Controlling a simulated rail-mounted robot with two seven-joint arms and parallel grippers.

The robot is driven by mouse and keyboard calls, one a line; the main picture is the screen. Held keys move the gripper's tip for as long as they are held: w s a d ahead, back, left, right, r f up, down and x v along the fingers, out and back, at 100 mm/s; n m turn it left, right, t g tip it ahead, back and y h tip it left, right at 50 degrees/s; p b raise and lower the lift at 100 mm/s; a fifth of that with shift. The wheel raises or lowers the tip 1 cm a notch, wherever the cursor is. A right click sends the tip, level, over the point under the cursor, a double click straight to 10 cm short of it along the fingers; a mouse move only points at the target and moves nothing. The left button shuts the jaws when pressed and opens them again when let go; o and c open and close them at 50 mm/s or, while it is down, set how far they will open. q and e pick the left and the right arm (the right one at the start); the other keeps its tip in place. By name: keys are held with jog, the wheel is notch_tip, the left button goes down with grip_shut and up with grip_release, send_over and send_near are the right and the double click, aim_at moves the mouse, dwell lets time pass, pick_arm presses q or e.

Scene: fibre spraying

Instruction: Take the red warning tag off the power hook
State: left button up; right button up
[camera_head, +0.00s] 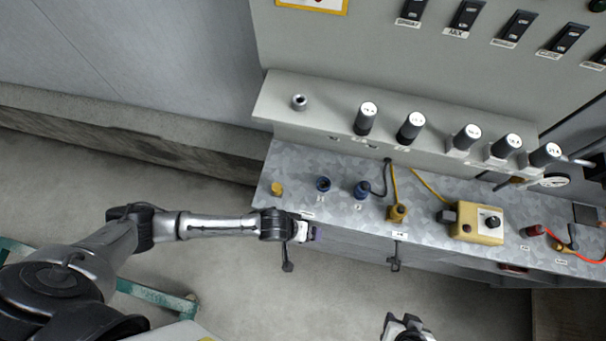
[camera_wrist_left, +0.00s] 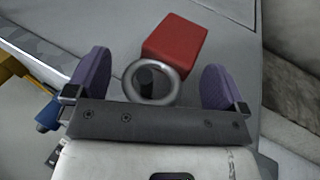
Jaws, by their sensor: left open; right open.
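In the left wrist view the red warning tag (camera_wrist_left: 177,42) is a red block joined to a grey metal ring (camera_wrist_left: 133,82). The ring sits around the dark end of a hook (camera_wrist_left: 147,79) on the grey panel. My left gripper (camera_wrist_left: 156,62) is open, its two purple fingers on either side of the ring with gaps between. In the head view my left gripper (camera_head: 313,233) is at the cabinet's front edge. I cannot make out the tag there. My right gripper (camera_head: 402,320) is open and empty at the bottom, away from the cabinet.
A row of black knobs (camera_head: 410,128) lines the ledge above. Bare floor (camera_head: 250,310) lies in front.

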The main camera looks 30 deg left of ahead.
pick_arm(q)
jog(key=c, duration=1.3)
